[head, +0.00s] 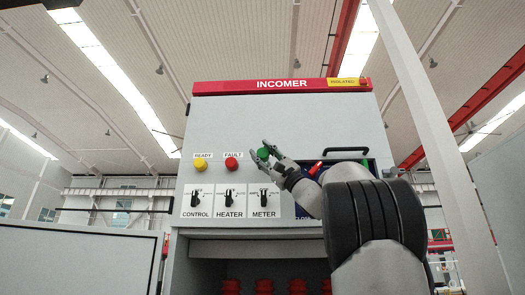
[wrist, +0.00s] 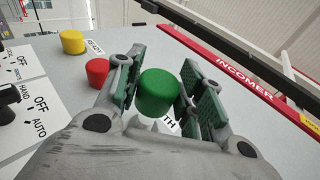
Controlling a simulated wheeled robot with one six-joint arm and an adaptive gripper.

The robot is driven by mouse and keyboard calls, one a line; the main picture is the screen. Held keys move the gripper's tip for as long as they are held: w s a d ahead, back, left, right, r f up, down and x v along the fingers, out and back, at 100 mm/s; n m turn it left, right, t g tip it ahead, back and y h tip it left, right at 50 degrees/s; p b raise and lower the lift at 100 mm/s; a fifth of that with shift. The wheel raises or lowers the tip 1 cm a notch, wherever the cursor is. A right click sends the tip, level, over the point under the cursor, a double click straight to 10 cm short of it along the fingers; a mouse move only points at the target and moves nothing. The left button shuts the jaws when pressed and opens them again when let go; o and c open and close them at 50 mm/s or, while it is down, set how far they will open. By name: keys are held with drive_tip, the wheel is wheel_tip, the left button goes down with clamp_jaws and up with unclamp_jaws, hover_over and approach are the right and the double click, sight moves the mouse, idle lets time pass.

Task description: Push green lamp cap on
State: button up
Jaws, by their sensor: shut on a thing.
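The green lamp cap (head: 263,153) is at the cabinet front, right of the red lamp. In the wrist view the green cap (wrist: 158,92) sits between the two finger pads of my gripper (wrist: 155,90). My gripper (head: 268,150) is shut on the cap in the head view. A partly hidden label ending in "TH" shows just below the cap in the wrist view. The lamp seat behind the cap is hidden, so I cannot tell whether the cap touches the panel.
The yellow READY lamp (head: 200,163) and red FAULT lamp (head: 231,164) are to the left. The CONTROL (head: 196,201), HEATER (head: 230,200) and METER (head: 264,199) switches sit below. A black handle (head: 346,149) and a red part (head: 315,168) are close to my arm on the right.

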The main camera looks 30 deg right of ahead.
sight(264, 158)
drive_tip(key=shift+w+d, duration=0.55)
drive_tip(key=shift+w, duration=0.3)
drive_tip(key=shift+w+d, duration=0.3)
drive_tip(key=shift+w, duration=0.1)
idle(0.9)
drive_tip(key=shift+w+d, duration=0.15)
drive_tip(key=shift+w, duration=0.1)
drive_tip(key=shift+w+d, duration=0.65)
drive_tip(key=shift+w, duration=0.3)
drive_tip(key=o, duration=0.9)
drive_tip(key=v, duration=1.2)
drive_tip(key=shift+s+d, duration=0.1)
